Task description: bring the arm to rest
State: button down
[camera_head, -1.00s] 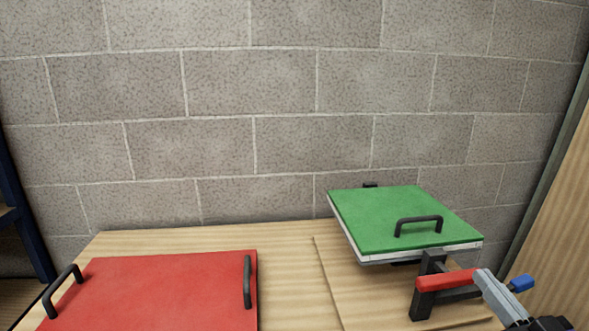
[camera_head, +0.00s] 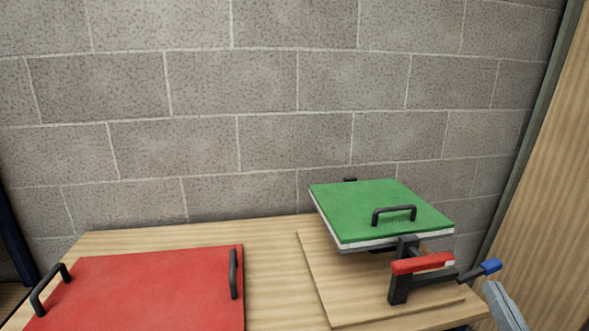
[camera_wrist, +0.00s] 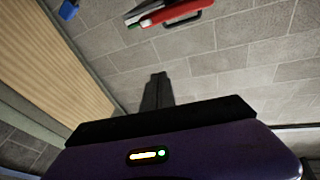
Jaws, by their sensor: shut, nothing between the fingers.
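My gripper (camera_wrist: 157,92) shows in the wrist view as two dark fingers close together, shut and empty, pointing away from the wrist body. Nothing touches the fingertips there. In the head view its fingers cannot be made out. Only a grey piece at the lower right edge shows, probably part of my arm, just below the blue-tipped lever.
A red panel (camera_head: 150,290) with two black handles lies on the wooden table (camera_head: 270,270). At right, a green panel (camera_head: 380,208) sits raised over a board, beside a black stand with a red bar (camera_head: 422,263) and a blue-tipped lever (camera_head: 490,266). A block wall (camera_head: 260,120) stands behind.

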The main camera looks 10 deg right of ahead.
jog(key=s+a+f+n+g+y, duration=0.2)
jog(key=s+a+f, duration=0.4)
jog(key=s, duration=0.4)
jog(key=s+a+f+n+g+y, duration=0.1)
jog(key=s+a+f+y, duration=0.1)
jog(key=s+a+f, duration=0.45)
jog(key=s+a+f+n+g+y, duration=0.2)
jog(key=s+a+f, duration=0.2)
jog(key=s+a, duration=0.6)
notch_tip(320, 180, up, 13)
jog(key=s+d+p, duration=0.1)
jog(key=d+p, duration=0.1)
jog(key=p, duration=1)
jog(key=shift+s+d+f+h, duration=0.2)
jog(key=shift+s+d+h, duration=0.1)
jog(key=shift+s+d, duration=0.1)
